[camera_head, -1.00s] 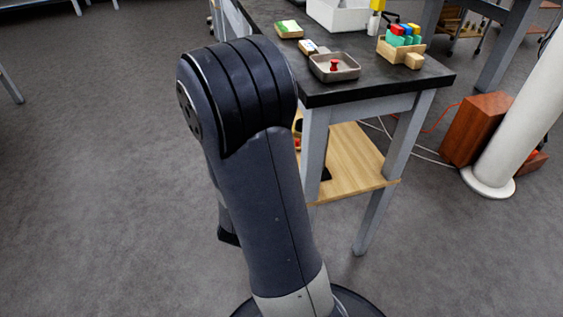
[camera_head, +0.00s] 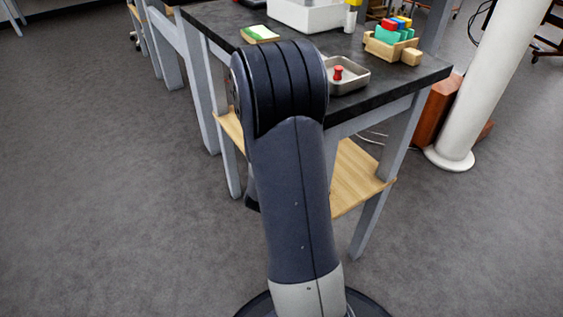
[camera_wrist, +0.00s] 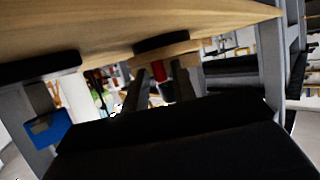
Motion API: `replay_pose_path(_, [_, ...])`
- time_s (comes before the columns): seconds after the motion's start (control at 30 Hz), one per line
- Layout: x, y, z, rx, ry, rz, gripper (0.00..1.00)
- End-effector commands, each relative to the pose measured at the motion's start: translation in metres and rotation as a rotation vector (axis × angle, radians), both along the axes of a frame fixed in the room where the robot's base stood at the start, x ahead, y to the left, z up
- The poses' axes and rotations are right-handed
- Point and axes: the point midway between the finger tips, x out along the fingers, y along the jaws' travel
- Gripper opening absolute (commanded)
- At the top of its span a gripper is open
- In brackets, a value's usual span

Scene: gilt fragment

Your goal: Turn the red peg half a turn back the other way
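The red peg (camera_head: 338,73) stands upright in a shallow grey square tray (camera_head: 361,78) near the front edge of the black-topped bench. My arm rises left of the tray in the head view and hides the bench behind it; the gripper itself is hidden there. In the wrist view, two dark fingers of my gripper (camera_wrist: 163,88) stand apart. A small red thing (camera_wrist: 158,71) shows between them, farther off; I cannot tell what it is. The peg cannot be made out in the wrist view.
A wooden holder (camera_head: 388,48) with coloured blocks stands right of the tray on the bench (camera_head: 437,69). A white box (camera_head: 308,17), a yellow-topped bottle (camera_head: 352,15) and a green-and-white pad (camera_head: 260,34) are behind. A wooden shelf (camera_head: 358,178) lies below. The floor at left is clear.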

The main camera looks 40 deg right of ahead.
Motion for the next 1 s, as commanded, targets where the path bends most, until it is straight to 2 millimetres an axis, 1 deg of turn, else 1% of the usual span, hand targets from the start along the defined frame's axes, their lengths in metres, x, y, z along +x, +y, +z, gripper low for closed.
replay_pose_path(0.03, [-0.0001, 0.0001, 0.0000, 0.000, 0.000, 0.000, 0.21])
replay_pose_path(0.3, [-0.0001, 0.0001, 0.0001, 0.000, 0.000, 0.000, 0.00])
replay_pose_path(0.7, [0.0007, 0.0012, 0.0010, -0.001, 0.001, -0.017, 0.00])
replay_pose_path(1.0, [0.0052, 0.0058, 0.0029, 0.000, 0.004, -0.109, 0.00])
